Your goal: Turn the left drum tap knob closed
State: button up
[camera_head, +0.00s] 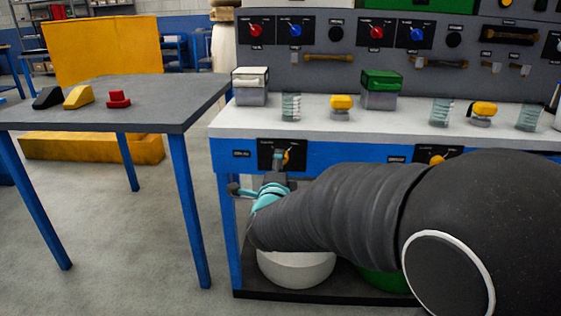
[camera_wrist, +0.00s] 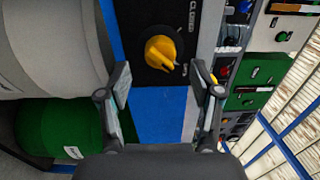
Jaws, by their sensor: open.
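The left drum tap knob (camera_head: 287,157) is yellow, on a black plate (camera_head: 267,152) on the bench's blue front, partly hidden by my gripper (camera_head: 278,172). In the wrist view the yellow knob (camera_wrist: 161,51) sits on its black plate, with white lettering reading CLOSED at the upper right and another label lower down. Its pointed end faces the lower right, toward that lower label. My gripper (camera_wrist: 162,82) is open, its two fingers apart, one on each side below the knob. No contact between fingers and knob shows.
A white drum (camera_head: 297,269) and a green drum (camera_head: 383,283) stand under the bench. Another yellow knob (camera_head: 437,159) is farther right. Boxes and glasses stand on the white bench top (camera_head: 230,123). A grey table (camera_head: 170,98) stands left, with floor between.

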jog(key=shift+w, duration=1.9)
jog(key=shift+c, duration=0.2)
jog(key=c, duration=1.1)
